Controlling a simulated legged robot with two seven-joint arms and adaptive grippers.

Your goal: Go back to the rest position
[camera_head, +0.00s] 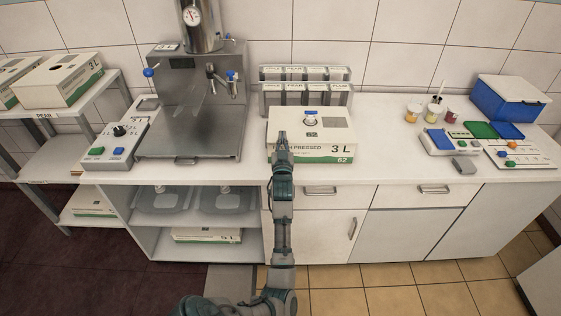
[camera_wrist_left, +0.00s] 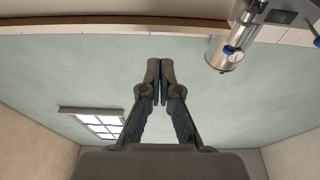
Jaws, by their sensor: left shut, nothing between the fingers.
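My left gripper (camera_head: 282,138) is raised in front of the white 3 L carton (camera_head: 338,148) on the counter and covers part of its left front. In the left wrist view my left gripper (camera_wrist_left: 159,64) is shut, with its fingertips together and nothing between them. That view looks up at the wall and ceiling. Whether the gripper touches the carton cannot be told from the head view. My right gripper is in neither view.
A steel dispenser (camera_head: 190,110) with a gauge stands left of the carton. A control box (camera_head: 115,142) sits at the counter's left end. Small cups (camera_head: 433,113), a blue box (camera_head: 505,100) and button panels (camera_head: 520,154) stand at the right.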

